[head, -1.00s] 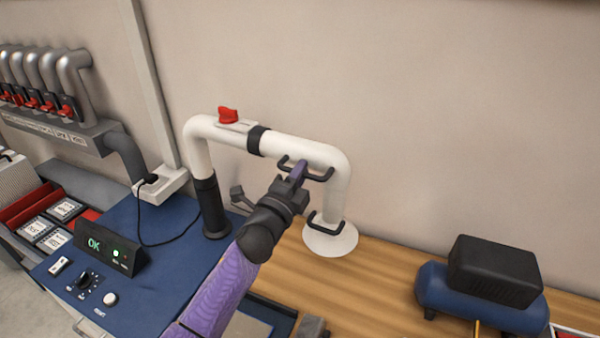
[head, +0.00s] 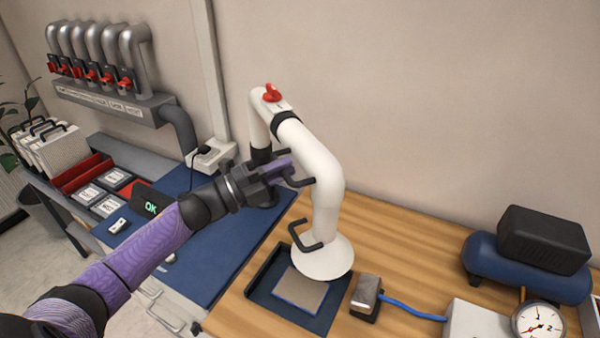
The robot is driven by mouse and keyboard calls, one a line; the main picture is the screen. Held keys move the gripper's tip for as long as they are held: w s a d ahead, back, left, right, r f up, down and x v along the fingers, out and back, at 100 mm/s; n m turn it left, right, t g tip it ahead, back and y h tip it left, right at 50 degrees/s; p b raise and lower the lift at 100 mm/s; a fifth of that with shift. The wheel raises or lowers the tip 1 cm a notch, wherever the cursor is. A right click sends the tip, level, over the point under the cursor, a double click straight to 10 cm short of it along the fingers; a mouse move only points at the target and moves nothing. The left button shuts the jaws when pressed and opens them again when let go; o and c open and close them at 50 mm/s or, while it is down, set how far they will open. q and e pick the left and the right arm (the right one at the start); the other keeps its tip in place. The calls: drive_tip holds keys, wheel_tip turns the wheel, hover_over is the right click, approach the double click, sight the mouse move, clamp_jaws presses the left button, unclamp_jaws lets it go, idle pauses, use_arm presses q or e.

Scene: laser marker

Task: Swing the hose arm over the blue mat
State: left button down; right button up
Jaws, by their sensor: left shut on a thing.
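The white hose arm (head: 312,150) rises from a black post and bends down to a round white hood (head: 323,262). The hood hangs over the back right part of the dark blue mat (head: 262,278), hiding some of it. A tan plate (head: 302,292) lies on the mat. My left gripper (head: 286,172) comes in from the left and is shut on the black handle (head: 301,183) on the side of the hose arm. A second black handle (head: 303,240) near the hood is free. My right gripper is not in view.
A small block with a metal top (head: 367,293) and a blue cable stands right of the mat. A gauge (head: 539,322) and a blue compressor (head: 528,262) are further right. An OK display (head: 150,206) stands at left. The wood between hood and compressor is clear.

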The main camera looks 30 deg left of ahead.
use_arm(q)
drive_tip(key=shift+s+a+f+m+g+h+b, duration=0.1)
drive_tip(key=shift+s+a+m+g+h+b, duration=0.45)
drive_tip(key=shift+s+a, duration=0.3)
drive_tip(key=shift+s+a+m+g+h+b, duration=0.25)
drive_tip(key=shift+s+a+g+h+b, duration=0.1)
drive_tip(key=shift+s+a+h, duration=0.45)
drive_tip(key=shift+w+a, duration=0.1)
drive_tip(key=shift+a, duration=0.05)
drive_tip(key=c, duration=0.7)
unclamp_jaws()
drive_tip(key=v, duration=1)
drive_tip(key=shift+b, duration=0.3)
drive_tip(key=shift+y, duration=0.35)
